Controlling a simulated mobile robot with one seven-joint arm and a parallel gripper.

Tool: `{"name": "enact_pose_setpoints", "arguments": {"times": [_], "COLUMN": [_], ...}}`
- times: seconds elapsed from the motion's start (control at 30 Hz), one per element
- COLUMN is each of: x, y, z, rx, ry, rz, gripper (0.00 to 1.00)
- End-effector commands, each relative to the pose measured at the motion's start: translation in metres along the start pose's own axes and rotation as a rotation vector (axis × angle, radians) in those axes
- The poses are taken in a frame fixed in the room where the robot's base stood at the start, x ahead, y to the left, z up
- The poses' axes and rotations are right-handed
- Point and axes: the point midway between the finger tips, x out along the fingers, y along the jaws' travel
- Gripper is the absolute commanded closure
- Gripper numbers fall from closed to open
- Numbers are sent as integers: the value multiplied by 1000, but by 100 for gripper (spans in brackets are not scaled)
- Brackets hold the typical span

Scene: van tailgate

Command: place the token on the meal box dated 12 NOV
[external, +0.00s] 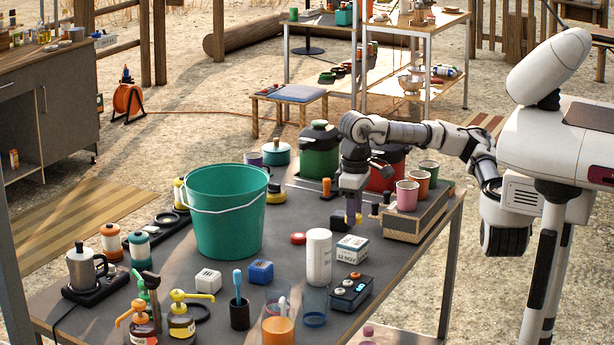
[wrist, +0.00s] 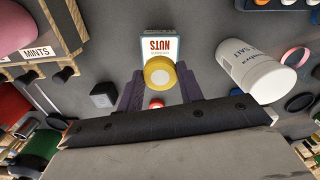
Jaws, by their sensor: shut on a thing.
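My gripper (wrist: 160,88) has purple fingers, pointing down over the table, and is shut on a round yellow token (wrist: 160,72). In the external view my gripper (external: 353,214) hangs just behind a small white box (external: 350,248), with the token not clearly visible there. This box (wrist: 161,44) lies just beyond the token in the wrist view, with red lettering that seems to read NUTS. Its side facing the external camera has small dark print, seemingly 12 NOV. The token appears above the table and apart from the box.
A white salt jar (external: 318,258) stands beside the box, and a dark small block (wrist: 103,95) is near my fingers. A wooden crate with cups (external: 402,232) is to the right. A green bucket (external: 226,222) stands left.

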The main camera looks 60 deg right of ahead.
Motion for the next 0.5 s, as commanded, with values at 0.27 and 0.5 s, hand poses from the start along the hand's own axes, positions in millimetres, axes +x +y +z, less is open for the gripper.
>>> {"name": "enact_pose_setpoints", "arguments": {"times": [0.27, 0.5], "x": [25, 49], "y": [0, 0], "z": [0, 0], "rx": [-1, 0], "ry": [-2, 0], "rz": [-1, -1], "gripper": [85, 85]}}
